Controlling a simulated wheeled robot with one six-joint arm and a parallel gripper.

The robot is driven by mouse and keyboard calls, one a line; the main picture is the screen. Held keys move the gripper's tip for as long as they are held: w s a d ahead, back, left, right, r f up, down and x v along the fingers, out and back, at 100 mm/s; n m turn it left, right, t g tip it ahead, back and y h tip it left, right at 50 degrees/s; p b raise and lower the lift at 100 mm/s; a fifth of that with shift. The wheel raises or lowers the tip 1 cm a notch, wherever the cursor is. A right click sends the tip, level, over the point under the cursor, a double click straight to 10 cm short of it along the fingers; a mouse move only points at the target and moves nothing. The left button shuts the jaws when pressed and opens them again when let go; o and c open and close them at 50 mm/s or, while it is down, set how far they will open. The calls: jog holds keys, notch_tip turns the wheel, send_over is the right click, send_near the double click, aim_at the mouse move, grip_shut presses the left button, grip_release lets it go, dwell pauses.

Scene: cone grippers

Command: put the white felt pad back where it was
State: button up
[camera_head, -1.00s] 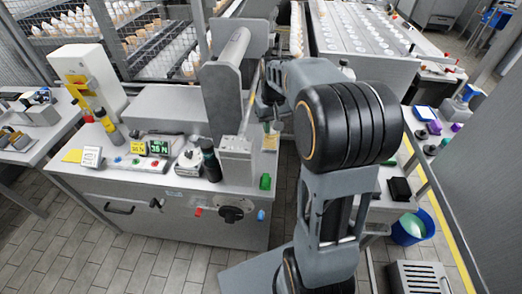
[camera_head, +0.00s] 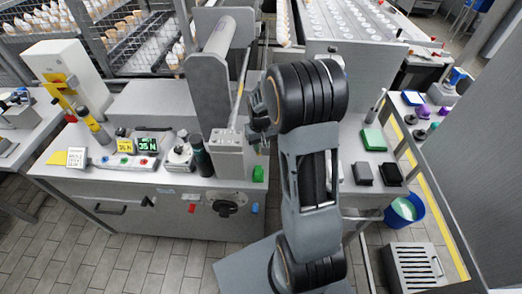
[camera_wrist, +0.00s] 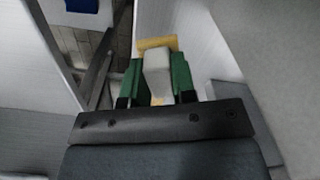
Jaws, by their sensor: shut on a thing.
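My gripper (camera_wrist: 156,83) has green fingers, shut on the sides of a pale, whitish block, which looks like the white felt pad (camera_wrist: 157,72). A yellowish bar (camera_wrist: 157,43) shows at the block's far end; I cannot tell whether it is part of it. In the head view my gripper (camera_head: 259,138) is beside the grey upright block at the right end of the machine bench (camera_head: 120,172), mostly covered by my arm. The pad cannot be made out there.
A grey cylinder housing (camera_head: 213,75) and a thin rod stand close left of my gripper. A small green block (camera_head: 258,173) sits at the bench edge. The right-hand table holds a green box (camera_head: 373,139) and black boxes (camera_head: 391,174). A blue bucket (camera_head: 404,211) stands on the floor.

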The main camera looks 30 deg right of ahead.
aim_at(260, 144)
jog(key=shift+f, duration=1.8)
jog(key=shift+f, duration=0.1)
jog(key=o, duration=0.8)
notch_tip(260, 144, up, 12)
jog(key=shift+r, duration=0.15)
